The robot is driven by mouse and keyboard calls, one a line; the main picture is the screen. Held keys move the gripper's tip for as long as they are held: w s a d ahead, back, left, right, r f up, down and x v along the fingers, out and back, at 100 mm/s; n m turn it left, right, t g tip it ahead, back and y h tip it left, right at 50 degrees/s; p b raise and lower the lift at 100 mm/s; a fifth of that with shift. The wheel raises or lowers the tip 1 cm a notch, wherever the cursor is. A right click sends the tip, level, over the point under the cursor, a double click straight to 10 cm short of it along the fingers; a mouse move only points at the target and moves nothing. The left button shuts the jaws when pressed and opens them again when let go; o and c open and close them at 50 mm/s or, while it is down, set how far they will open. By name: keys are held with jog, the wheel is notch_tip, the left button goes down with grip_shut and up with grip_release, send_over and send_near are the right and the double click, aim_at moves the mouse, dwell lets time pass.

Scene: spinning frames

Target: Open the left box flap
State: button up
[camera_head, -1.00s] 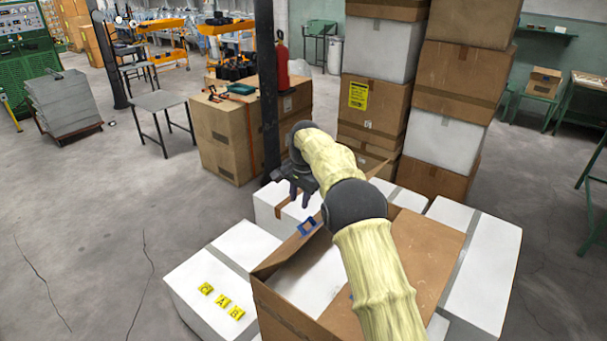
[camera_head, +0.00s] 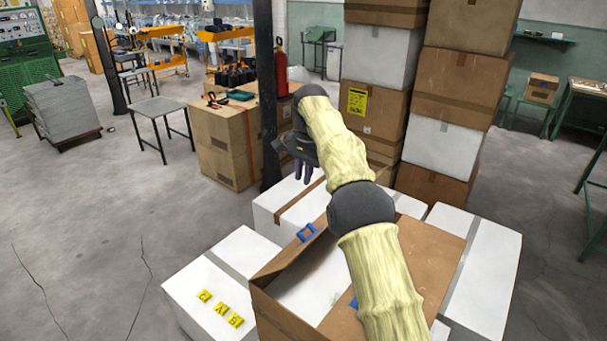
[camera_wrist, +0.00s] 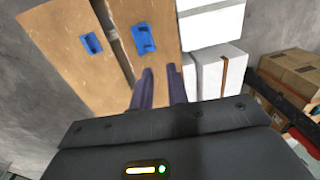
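The cardboard box (camera_head: 296,318) stands among white boxes in front of me, its top partly covered by my arm. The left flap (camera_head: 276,265) is tilted up along its left side, with a blue handle (camera_head: 306,232) near its far end. The right flap (camera_head: 428,262) is partly behind my arm; a second blue handle (camera_head: 353,303) shows beside the arm. My gripper (camera_head: 304,172) is raised past the box's far end, touching no flap that I can see. In the wrist view, my gripper (camera_wrist: 162,86) is open and empty, with brown panels and blue handles (camera_wrist: 145,39) ahead.
White boxes surround the cardboard box; one at the left (camera_head: 208,300) carries yellow letter tags. Tall box stacks (camera_head: 455,90) rise behind at the right. A dark post (camera_head: 266,100) stands close behind my gripper. The floor at the left (camera_head: 90,220) is clear.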

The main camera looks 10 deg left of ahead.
jog(key=shift+d, duration=0.2)
grip_shut()
jog(key=s+d+f+n+b, duration=0.1)
jog(key=s+d+f, duration=0.15)
jog(key=d, duration=0.25)
jog(key=s+d+f+n+t+b, duration=0.1)
jog(key=s+d+f, duration=0.1)
jog(key=s+d, duration=0.25)
jog(key=s+d+f+n+b, duration=0.1)
jog(key=s+d+f, duration=0.15)
jog(key=d, duration=0.25)
jog(key=s+d+f+n, duration=0.1)
jog(key=s+d+f, duration=0.2)
jog(key=s, duration=0.5)
jog(key=s+d+f+n+b, duration=0.1)
jog(key=s+d+f, duration=0.1)
jog(key=s, duration=0.6)
jog(key=s+d+f+n+h+b, duration=0.1)
jog(key=s+d+f, duration=0.2)
jog(key=s, duration=0.5)
jog(key=shift+d+f+t, duration=0.35)
jog(key=shift+f+t, duration=0.05)
jog(key=shift+f, duration=0.3)
